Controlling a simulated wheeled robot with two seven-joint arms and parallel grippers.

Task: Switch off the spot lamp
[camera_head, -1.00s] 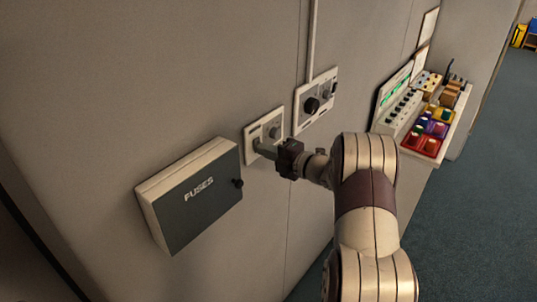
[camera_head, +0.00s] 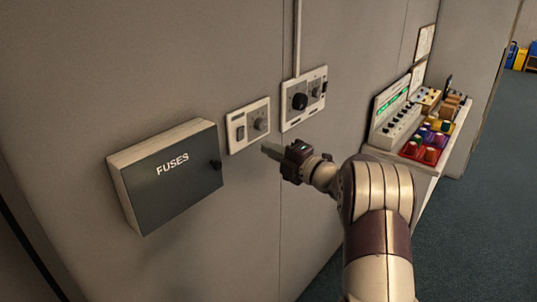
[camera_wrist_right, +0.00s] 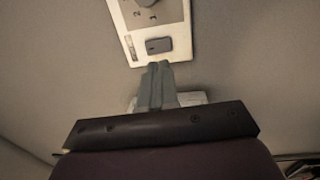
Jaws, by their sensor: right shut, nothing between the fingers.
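A small white wall panel (camera_head: 248,126) carries a grey rocker switch (camera_head: 240,133) and a round knob (camera_head: 261,125). The rocker also shows in the right wrist view (camera_wrist_right: 158,45), beside a plate with small numbers. A larger panel (camera_head: 304,98) with a black knob (camera_head: 299,101) is to its right. No label naming the spot lamp is readable, and the lamp is not in view. My right gripper (camera_head: 266,149) is shut and empty, just below the small panel and apart from it. Its closed fingertips (camera_wrist_right: 159,66) point toward the wall beneath the rocker. My left gripper is not in view.
A dark fuse box (camera_head: 170,172) marked FUSES sticks out from the wall left of the gripper. A shelf at right holds a control console (camera_head: 392,110) and red trays (camera_head: 421,151) with coloured pieces. Open blue-grey floor (camera_head: 470,220) lies to the right.

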